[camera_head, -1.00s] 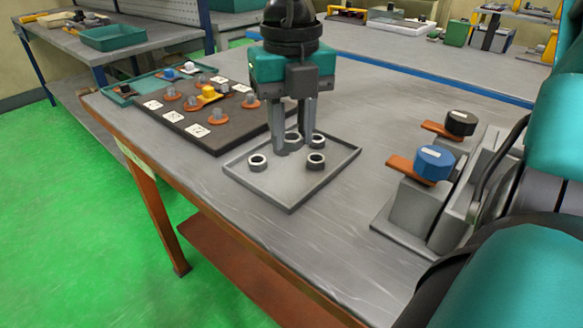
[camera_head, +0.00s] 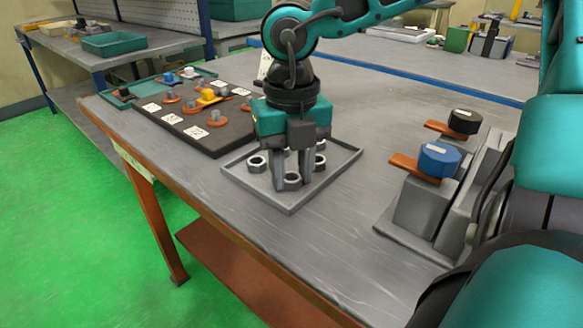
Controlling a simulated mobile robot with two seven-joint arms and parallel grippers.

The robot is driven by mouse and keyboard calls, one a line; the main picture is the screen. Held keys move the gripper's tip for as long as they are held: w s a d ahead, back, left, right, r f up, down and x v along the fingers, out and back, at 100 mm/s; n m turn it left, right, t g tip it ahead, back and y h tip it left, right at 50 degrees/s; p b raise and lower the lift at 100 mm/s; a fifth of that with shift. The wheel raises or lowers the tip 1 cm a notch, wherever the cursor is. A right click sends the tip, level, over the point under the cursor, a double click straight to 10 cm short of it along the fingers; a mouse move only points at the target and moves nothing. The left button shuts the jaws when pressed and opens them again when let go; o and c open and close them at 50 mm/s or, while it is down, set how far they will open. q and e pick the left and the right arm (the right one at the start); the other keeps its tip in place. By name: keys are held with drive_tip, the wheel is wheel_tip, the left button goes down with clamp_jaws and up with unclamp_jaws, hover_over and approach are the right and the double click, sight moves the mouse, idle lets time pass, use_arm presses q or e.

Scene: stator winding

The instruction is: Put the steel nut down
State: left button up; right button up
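My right gripper (camera_head: 292,182) points straight down over the front part of a shallow grey square tray (camera_head: 289,206). A steel nut (camera_head: 292,180) sits between its two fingertips, with the fingers close on either side of it. The nut is low, at about the tray floor; whether it touches the floor is hard to tell. Other steel nuts lie in the tray: one at the left (camera_head: 257,163), one at the right (camera_head: 320,162) and one partly hidden behind the gripper (camera_head: 320,145). My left gripper is not in view.
A dark board (camera_head: 215,148) with orange parts and white labels lies left of the tray. A grey fixture (camera_head: 418,208) with a blue cap (camera_head: 438,159) and a black cap (camera_head: 464,122) stands at the right. The tabletop (camera_head: 350,215) between tray and fixture is clear.

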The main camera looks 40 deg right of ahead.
drive_tip(key=o, duration=0.4)
drive_tip(key=shift+r, duration=0.15)
drive_tip(key=shift+r+p, duration=0.2)
drive_tip(key=shift+p, duration=0.2)
wheel_tip(320, 180, up, 12)
drive_tip(key=p, duration=0.2)
drive_tip(key=shift+p, duration=0.3)
drive_tip(key=shift+f, duration=0.1)
